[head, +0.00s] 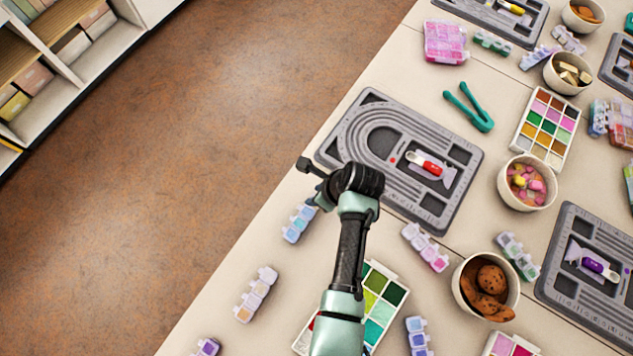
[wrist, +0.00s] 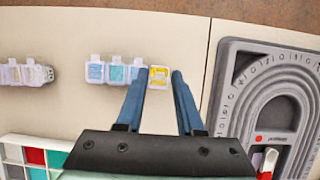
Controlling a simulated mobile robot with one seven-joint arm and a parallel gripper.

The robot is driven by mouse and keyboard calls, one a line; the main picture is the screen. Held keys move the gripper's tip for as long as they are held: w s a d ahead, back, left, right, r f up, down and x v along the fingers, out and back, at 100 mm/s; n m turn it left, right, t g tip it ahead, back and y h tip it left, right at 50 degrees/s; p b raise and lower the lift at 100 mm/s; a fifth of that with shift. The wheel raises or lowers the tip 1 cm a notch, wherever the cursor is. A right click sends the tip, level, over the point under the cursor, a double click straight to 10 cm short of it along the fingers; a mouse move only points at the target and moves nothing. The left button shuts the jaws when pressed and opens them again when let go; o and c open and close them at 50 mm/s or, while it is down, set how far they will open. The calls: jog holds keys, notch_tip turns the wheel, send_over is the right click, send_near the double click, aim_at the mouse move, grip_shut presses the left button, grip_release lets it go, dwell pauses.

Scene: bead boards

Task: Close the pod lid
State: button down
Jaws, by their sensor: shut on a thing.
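A strip of small clear bead pods (wrist: 117,72) lies on the table in the wrist view, with white tabs and blue and teal contents. Its right-end pod (wrist: 160,78) shows yellow and sits between my fingertips. My gripper (wrist: 163,74) is shut on this end pod, one blue finger on each side. I cannot tell how far that pod's lid stands open. In the head view the strip (head: 299,222) lies near the table's left edge, below my wrist; its upper end and my fingers are mostly hidden there.
A grey bead board (head: 465,158) lies right of my gripper. Another pod strip (head: 256,294) lies nearer the front, and a paint-like bead box (head: 394,276) is partly behind my arm. Bowls and more strips fill the right. The table edge is close on the left.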

jog(key=shift+w+a+r+g+h+p, duration=0.1)
jog(key=shift+w+a+g+h+p, duration=0.1)
jog(key=shift+a+g+h+p, duration=0.25)
jog(key=c, duration=1.4)
grip_release()
jog(key=shift+d+f, duration=0.2)
jog(key=shift+d, duration=0.05)
jog(key=o, duration=0.5)
jog(key=shift+o, duration=0.2)
jog(key=v, duration=1.3)
jog(key=shift+s+p, duration=0.25)
jog(key=shift+p, duration=0.1)
